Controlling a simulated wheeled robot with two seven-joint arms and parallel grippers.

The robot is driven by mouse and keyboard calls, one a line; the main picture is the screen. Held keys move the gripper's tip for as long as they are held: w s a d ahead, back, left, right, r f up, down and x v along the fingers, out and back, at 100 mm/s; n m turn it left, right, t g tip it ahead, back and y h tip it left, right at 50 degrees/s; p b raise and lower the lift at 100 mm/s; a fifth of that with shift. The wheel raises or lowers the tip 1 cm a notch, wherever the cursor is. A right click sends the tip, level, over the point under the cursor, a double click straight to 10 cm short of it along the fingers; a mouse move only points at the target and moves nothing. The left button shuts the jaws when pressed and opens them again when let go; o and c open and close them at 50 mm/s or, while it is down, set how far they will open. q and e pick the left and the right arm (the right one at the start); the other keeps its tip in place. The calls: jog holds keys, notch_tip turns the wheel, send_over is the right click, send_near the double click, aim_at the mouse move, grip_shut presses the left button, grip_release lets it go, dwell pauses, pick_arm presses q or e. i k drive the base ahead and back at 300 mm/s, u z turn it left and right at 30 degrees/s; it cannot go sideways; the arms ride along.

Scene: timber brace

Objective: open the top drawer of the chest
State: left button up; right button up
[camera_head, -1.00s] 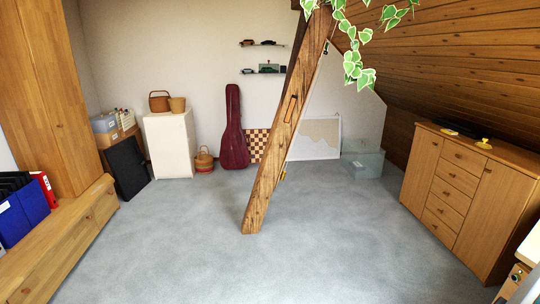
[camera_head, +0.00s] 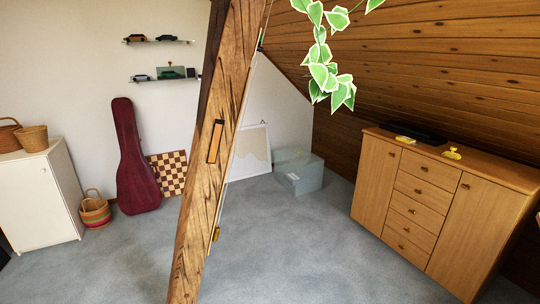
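The wooden chest (camera_head: 379,187) stands at the right under the sloping timber wall. Its middle column holds several stacked drawers between two doors. The top drawer (camera_head: 430,170) is closed, with a small dark knob on its front. Neither of my grippers shows in the head view.
A slanting timber brace (camera_head: 205,180) rises from floor to ceiling left of the chest. A hanging plant (camera_head: 330,75) trails near it. A clear storage box (camera_head: 300,175) sits by the back wall. A yellow item (camera_head: 452,153) lies on the chest. Grey carpet (camera_head: 290,245) before the chest is clear.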

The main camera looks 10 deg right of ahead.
aim_at(447, 177)
jog(key=z, duration=0.5)
jog(key=i, duration=1.8)
jog(key=z, duration=0.7)
